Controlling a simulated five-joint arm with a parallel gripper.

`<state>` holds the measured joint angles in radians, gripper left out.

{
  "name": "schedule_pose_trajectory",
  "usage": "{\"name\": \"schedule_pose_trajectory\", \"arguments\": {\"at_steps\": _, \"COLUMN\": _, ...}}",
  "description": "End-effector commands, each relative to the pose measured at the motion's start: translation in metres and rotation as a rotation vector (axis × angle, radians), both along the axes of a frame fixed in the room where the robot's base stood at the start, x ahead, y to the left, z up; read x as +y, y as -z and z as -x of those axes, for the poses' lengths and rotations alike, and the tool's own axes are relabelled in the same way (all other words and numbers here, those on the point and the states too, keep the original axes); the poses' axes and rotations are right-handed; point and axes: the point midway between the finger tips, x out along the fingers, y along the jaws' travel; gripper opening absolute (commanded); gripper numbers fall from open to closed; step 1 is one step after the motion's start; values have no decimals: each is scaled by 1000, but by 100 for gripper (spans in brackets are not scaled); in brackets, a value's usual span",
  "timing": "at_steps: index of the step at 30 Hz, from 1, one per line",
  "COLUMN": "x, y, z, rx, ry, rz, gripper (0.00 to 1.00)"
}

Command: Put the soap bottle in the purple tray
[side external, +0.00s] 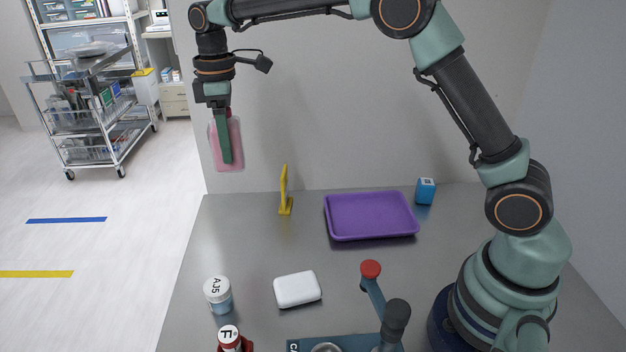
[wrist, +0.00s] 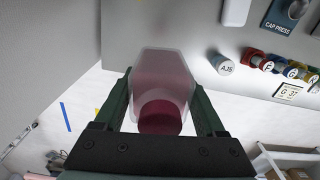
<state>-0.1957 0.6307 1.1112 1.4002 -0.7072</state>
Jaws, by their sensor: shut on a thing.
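The soap bottle (side external: 237,148), a clear bottle with pink liquid, is held between the fingers of my gripper (side external: 226,158) high at the upper left, well above the table. In the wrist view the bottle (wrist: 162,78) sits between the two green fingers, with a dark red round end toward the camera. The purple tray (side external: 370,215) lies flat and empty at the back middle of the table, to the right of and below my gripper. The tray does not show in the wrist view.
A yellow upright stand (side external: 285,192) is left of the tray; a blue cube (side external: 425,190) is behind its right side.

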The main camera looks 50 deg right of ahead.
Motion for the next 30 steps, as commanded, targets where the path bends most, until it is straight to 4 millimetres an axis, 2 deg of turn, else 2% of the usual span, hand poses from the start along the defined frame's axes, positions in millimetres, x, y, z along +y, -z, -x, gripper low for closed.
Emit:
{"name": "schedule_pose_trajectory", "arguments": {"at_steps": 5, "x": -10, "y": -16, "z": 2, "rx": -4, "ry": 7, "rz": 0, "gripper": 0}}
{"name": "schedule_pose_trajectory", "arguments": {"at_steps": 8, "x": -34, "y": -22, "z": 9, "rx": -4, "ry": 18, "rz": 0, "gripper": 0}}
{"name": "schedule_pose_trajectory", "arguments": {"at_steps": 11, "x": -69, "y": -27, "z": 22, "rx": -4, "ry": 34, "rz": 0, "gripper": 0}}
{"name": "schedule_pose_trajectory", "arguments": {"at_steps": 15, "x": -124, "y": -32, "z": 53, "rx": -5, "ry": 58, "rz": 0, "gripper": 0}}
{"name": "schedule_pose_trajectory", "arguments": {"at_steps": 21, "x": -188, "y": -33, "z": 109, "rx": -6, "ry": 89, "rz": 1, "gripper": 0}}
{"name": "schedule_pose_trajectory", "arguments": {"at_steps": 25, "x": -214, "y": -29, "z": 145, "rx": -5, "ry": 105, "rz": 2, "gripper": 0}}
{"name": "schedule_pose_trajectory", "arguments": {"at_steps": 30, "x": -231, "y": -24, "z": 176, "rx": -4, "ry": 115, "rz": 1, "gripper": 0}}
